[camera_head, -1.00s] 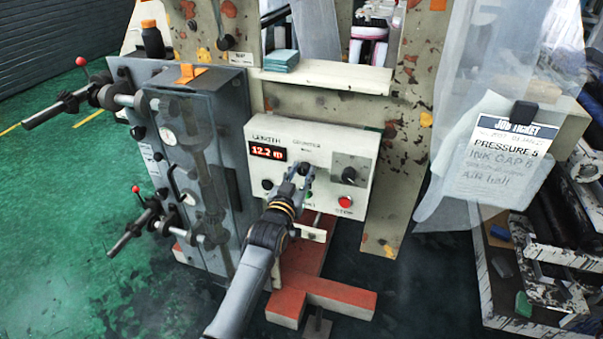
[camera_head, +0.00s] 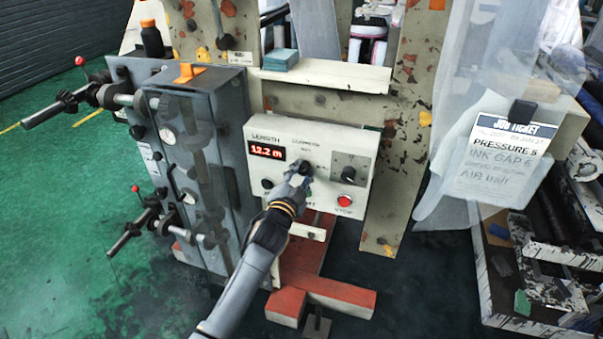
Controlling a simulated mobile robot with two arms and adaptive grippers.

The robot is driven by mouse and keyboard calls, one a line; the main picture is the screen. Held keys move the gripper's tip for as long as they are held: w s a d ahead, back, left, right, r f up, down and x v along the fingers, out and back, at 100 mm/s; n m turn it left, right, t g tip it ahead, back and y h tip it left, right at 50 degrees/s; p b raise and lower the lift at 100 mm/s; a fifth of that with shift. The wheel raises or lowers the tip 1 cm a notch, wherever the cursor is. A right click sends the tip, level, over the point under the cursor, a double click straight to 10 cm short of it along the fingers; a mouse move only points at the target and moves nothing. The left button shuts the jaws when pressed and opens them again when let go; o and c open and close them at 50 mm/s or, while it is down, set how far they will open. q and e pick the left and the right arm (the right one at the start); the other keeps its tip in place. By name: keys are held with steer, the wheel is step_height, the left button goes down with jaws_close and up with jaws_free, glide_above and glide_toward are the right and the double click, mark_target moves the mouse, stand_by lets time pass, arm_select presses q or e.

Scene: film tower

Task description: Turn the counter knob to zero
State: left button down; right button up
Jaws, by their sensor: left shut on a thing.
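The length counter panel (camera_head: 352,205) is a cream box at the centre of the head view. Its red display (camera_head: 267,152) seems to read 12.2 m. My left gripper (camera_head: 300,174) is at the middle of the panel, shut on a dark round knob (camera_head: 304,168) below the counter label. The gripper hides most of the knob and part of the green button below it. My right gripper is not in view.
A black dial (camera_head: 349,173) and a red stop button (camera_head: 346,200) sit right of the gripper, and a black knob (camera_head: 267,184) sits left. A grey cabinet (camera_head: 230,130) with protruding rods stands left. A job ticket (camera_head: 505,155) hangs at right.

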arm_select(q)
steer(key=m, duration=0.4)
steer(key=shift+f+m, duration=0.1)
steer(key=shift+m, duration=2.1)
steer(key=shift+f, duration=0.1)
steer(key=c, duration=1)
jaws_free()
steer(key=shift+s, duration=0.1)
steer(key=v, duration=1.2)
